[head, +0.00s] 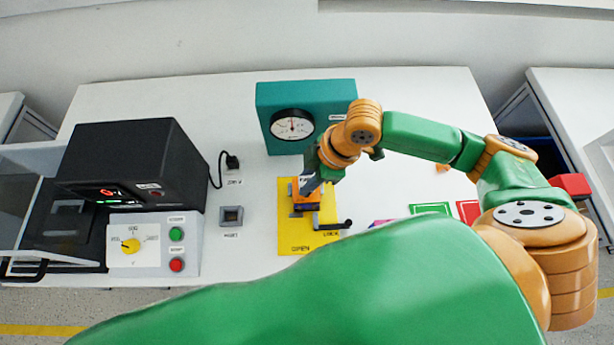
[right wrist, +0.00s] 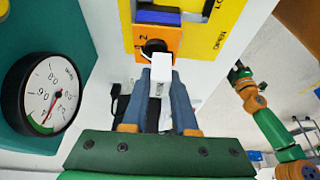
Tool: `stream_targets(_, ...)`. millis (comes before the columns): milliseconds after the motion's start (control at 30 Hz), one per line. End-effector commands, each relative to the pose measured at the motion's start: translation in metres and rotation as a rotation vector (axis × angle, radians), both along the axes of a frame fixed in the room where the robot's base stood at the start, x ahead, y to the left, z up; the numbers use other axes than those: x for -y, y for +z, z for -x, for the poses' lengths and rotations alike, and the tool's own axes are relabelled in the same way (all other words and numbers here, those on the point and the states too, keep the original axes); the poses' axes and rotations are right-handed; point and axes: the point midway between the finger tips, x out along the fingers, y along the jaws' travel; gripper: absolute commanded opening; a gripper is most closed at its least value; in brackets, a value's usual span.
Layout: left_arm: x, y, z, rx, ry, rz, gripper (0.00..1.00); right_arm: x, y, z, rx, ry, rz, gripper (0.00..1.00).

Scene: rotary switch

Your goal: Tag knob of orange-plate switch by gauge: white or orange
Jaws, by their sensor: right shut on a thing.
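The orange plate (right wrist: 160,42) of the switch sits at one end of a yellow panel (head: 290,236). Its black knob (right wrist: 153,46) shows in the right wrist view. My right gripper (head: 308,190) is over the orange plate; in the right wrist view its fingers are shut on a white tag (right wrist: 160,68). The tag overlaps the knob's edge in that view; I cannot tell whether they touch. The round gauge (head: 293,126) is on a teal box behind the panel, its red needle near upright in the head view. A small orange piece (head: 442,168) lies behind my right arm.
A black handle (head: 333,224) sticks out on the yellow panel. A black device (head: 130,160) and a control box with buttons (head: 153,246) stand at left. A green-framed sign (head: 430,208) and a red-framed one (head: 468,210) lie at right. My left arm (right wrist: 270,128) shows small in the wrist view.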

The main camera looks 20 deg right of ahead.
Motion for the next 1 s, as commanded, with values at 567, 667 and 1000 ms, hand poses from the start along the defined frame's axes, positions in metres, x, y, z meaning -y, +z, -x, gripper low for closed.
stream_targets(567,0.000,-0.006,0.000,0.000,0.000,0.000,0.45,0.000,-0.011,0.000,-0.001,0.000,0.001,0.61)
stream_targets(667,0.000,-0.006,0.000,0.000,0.000,0.000,0.45,0.000,-0.011,0.000,-0.001,0.000,0.001,0.61)
stream_targets(1000,0.000,-0.007,0.000,0.000,0.000,0.000,0.45,0.010,0.012,0.002,0.005,0.001,0.003,0.61)
